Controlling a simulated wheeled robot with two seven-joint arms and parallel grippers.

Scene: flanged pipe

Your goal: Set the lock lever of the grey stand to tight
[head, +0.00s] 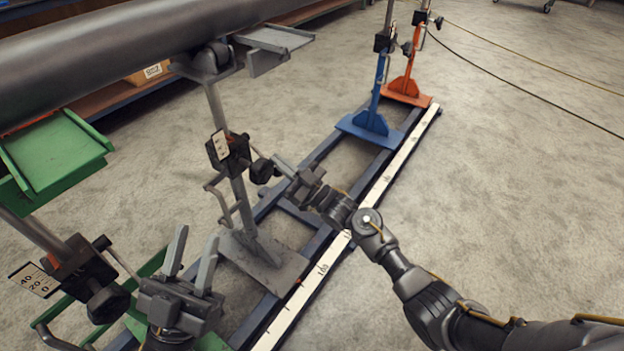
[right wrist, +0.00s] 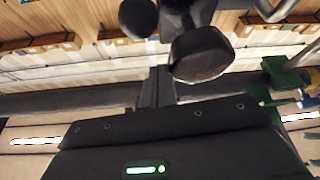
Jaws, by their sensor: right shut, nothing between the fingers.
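The grey stand (head: 233,192) rises from a grey base plate and carries a black clamp block (head: 231,153). A black knob (head: 262,171) sticks out from the block's right side, with a thin rod (head: 257,152) beside it that looks like the lock lever; its far end is unclear. My right gripper (head: 280,163) is shut and empty, its tips close to the knob and rod; contact cannot be told. In the right wrist view, a black knob (right wrist: 201,54) lies just beyond the shut fingers (right wrist: 157,85). My left gripper (head: 192,252) is open and empty, in front of the stand.
A large dark pipe (head: 120,50) crosses the upper left above the stands. A green stand (head: 60,160) is at left; blue (head: 372,122) and orange (head: 407,88) stands are farther back along the blue rail with a white scale (head: 365,205).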

